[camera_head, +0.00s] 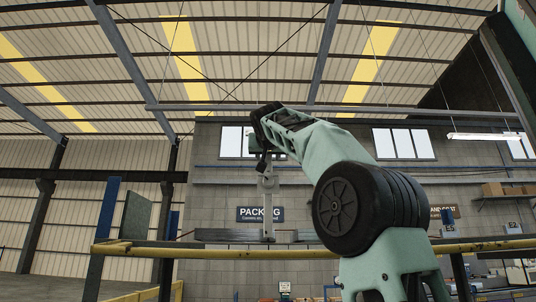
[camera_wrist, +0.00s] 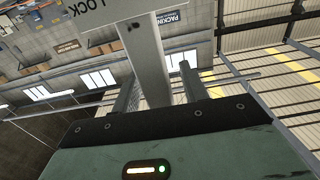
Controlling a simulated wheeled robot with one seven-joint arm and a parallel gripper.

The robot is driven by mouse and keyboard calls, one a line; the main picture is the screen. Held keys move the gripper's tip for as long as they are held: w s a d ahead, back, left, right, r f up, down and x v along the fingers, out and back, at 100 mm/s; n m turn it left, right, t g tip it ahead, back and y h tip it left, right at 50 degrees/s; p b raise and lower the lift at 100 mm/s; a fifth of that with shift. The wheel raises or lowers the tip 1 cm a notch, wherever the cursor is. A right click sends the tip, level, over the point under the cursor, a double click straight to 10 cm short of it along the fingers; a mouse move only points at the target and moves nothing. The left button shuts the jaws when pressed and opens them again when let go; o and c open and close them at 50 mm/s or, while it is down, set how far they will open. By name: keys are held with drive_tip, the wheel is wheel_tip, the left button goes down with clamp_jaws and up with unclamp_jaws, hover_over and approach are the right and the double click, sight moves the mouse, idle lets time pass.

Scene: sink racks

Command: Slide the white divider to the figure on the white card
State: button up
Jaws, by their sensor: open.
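A pale grey-white upright post (camera_head: 268,213), which looks like the divider, stands at a dark horizontal rail (camera_head: 215,236) in the head view. My gripper (camera_head: 264,165) is at its upper end, with the arm raised above the rail. In the wrist view the post (camera_wrist: 143,55) runs between the two spread fingers of my gripper (camera_wrist: 158,68). The fingers are open, with a gap on each side of the post. A plate lettered "LOCK" (camera_wrist: 98,13) is partly in view at the post's far end. I cannot make out the white card or its figure.
A yellow rail (camera_head: 230,252) crosses the lower head view. A dark "PACKING" sign (camera_head: 260,214) hangs behind the post. A green panel (camera_head: 137,214) and a blue post (camera_head: 103,225) stand at left. The space above the rail looks free.

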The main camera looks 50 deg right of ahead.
clamp_jaws()
drive_tip(key=w+a+p, duration=0.1)
drive_tip(key=w+a, duration=0.5)
drive_tip(key=w, duration=0.1)
drive_tip(key=shift+w+a, duration=0.4)
unclamp_jaws()
drive_tip(key=shift+w+a, duration=0.15)
